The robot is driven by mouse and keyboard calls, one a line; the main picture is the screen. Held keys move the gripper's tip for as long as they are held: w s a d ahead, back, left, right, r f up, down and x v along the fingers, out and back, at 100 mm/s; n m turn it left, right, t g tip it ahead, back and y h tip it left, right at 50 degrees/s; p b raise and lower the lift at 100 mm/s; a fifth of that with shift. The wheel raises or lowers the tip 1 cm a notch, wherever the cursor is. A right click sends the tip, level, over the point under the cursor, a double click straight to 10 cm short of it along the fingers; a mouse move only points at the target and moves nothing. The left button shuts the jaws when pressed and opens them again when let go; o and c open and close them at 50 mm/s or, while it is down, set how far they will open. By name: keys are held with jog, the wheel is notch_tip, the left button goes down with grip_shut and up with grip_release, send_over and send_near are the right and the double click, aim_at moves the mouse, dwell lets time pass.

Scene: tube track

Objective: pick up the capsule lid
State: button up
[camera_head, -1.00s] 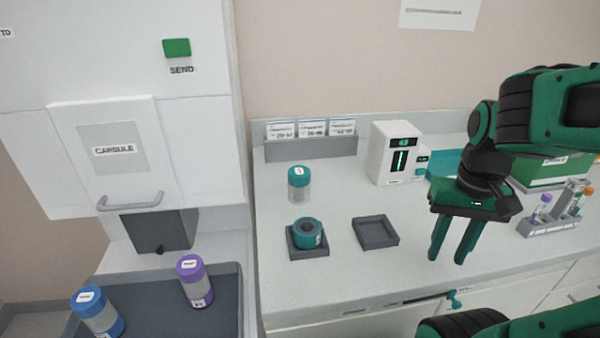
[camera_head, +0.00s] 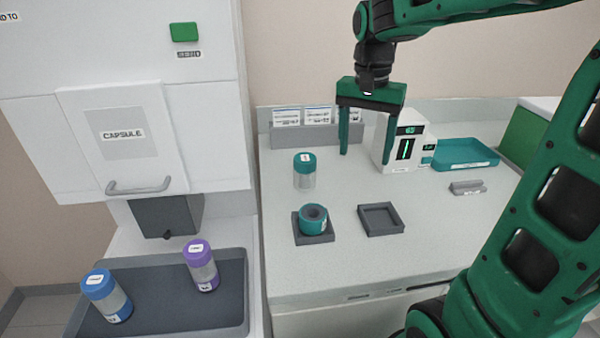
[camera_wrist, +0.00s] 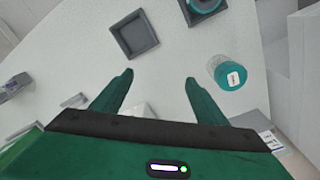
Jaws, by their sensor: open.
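The capsule lid (camera_head: 304,172), a clear cylinder with a teal top and white label, stands upright on the counter. It also shows at right in the wrist view (camera_wrist: 228,72). The teal capsule base (camera_head: 313,219) with a dark opening sits in a dark square holder (camera_head: 301,235) in front of the lid; the wrist view cuts it off at the top edge. My gripper (camera_head: 366,158) is open and empty, fingers pointing down, above the counter to the right of the lid. In the wrist view my fingers (camera_wrist: 159,77) are apart, with the lid outside them.
An empty square holder (camera_head: 381,220) lies right of the base. A white device (camera_head: 389,155) with a display and a label rack (camera_head: 265,135) stand behind. A teal tray (camera_head: 466,153) is at the back right. Purple (camera_head: 200,264) and blue (camera_head: 106,296) capsules stand on the left tray (camera_head: 236,293).

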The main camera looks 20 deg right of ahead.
jog(key=r+m, duration=0.2)
send_over(305, 157)
jog(key=shift+s+a+f+y, duration=0.15)
jog(key=shift+y, duration=0.15)
notch_tip(305, 157, down, 4)
jog(key=shift+a+f, duration=0.15)
jog(key=shift+f, duration=0.05)
jog(key=shift+d+f, duration=0.15)
jog(key=shift+f, duration=1.4)
jog(key=shift+d+f, duration=0.1)
jog(key=shift+f, duration=1.45)
jog(key=shift+c, duration=0.7)
jog(key=c, duration=1.1)
jog(key=shift+r, duration=0.1)
